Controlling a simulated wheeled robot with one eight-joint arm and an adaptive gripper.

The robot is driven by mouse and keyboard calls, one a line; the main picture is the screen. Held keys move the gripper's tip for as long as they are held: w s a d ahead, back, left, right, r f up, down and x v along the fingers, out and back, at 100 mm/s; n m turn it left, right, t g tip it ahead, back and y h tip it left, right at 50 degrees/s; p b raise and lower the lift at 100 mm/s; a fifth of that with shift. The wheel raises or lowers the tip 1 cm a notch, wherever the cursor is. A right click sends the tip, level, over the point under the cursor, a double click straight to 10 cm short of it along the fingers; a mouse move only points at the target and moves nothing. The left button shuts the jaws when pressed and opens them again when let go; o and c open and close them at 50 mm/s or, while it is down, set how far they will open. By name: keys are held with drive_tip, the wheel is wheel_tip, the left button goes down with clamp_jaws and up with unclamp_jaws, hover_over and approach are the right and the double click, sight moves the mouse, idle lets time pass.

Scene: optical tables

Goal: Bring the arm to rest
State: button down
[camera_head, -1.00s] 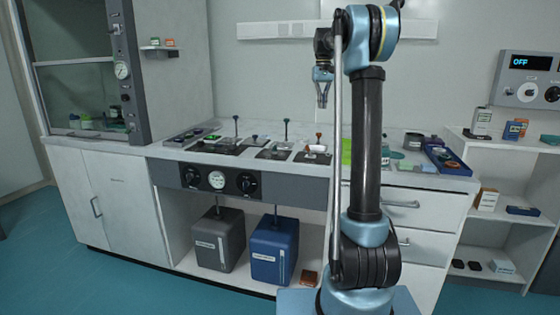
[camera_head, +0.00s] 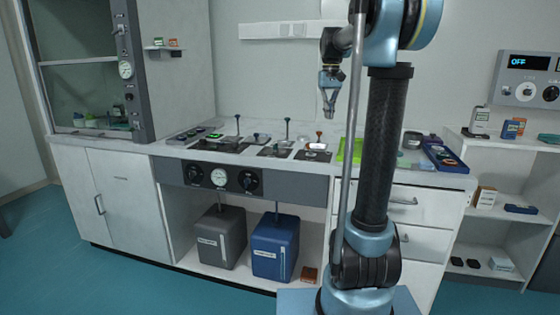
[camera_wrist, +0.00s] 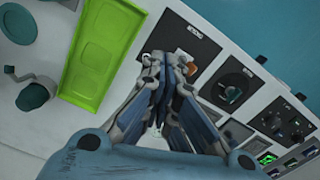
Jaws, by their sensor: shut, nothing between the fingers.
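My gripper (camera_head: 329,102) hangs fingers down above the bench top (camera_head: 381,160), clear of everything on it in the head view. In the wrist view my gripper (camera_wrist: 162,128) has its fingers closed together with nothing between them. My arm rises from its base at the front and bends over at the top toward the bench.
A green tray (camera_wrist: 100,50) lies on the bench beside recessed panels with dark knobs (camera_wrist: 233,90). A blue tray (camera_head: 444,157) sits at the bench's right end. A fume hood (camera_head: 85,75) stands left, open shelves (camera_head: 495,195) right. Air around the gripper is free.

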drive_tip(key=s+f+t, duration=0.1)
drive_tip(key=s+f, duration=0.4)
drive_tip(key=s, duration=0.5)
drive_tip(key=s+f, duration=0.5)
drive_tip(key=s, duration=0.4)
drive_tip(key=s+f+t, duration=0.1)
drive_tip(key=s+f, duration=1.5)
drive_tip(key=f, duration=0.3)
drive_tip(key=shift+s+t, duration=0.2)
drive_tip(key=shift+t, duration=0.1)
drive_tip(key=shift+d, duration=0.1)
drive_tip(key=shift+w+f, duration=0.15)
drive_tip(key=shift+w, duration=0.3)
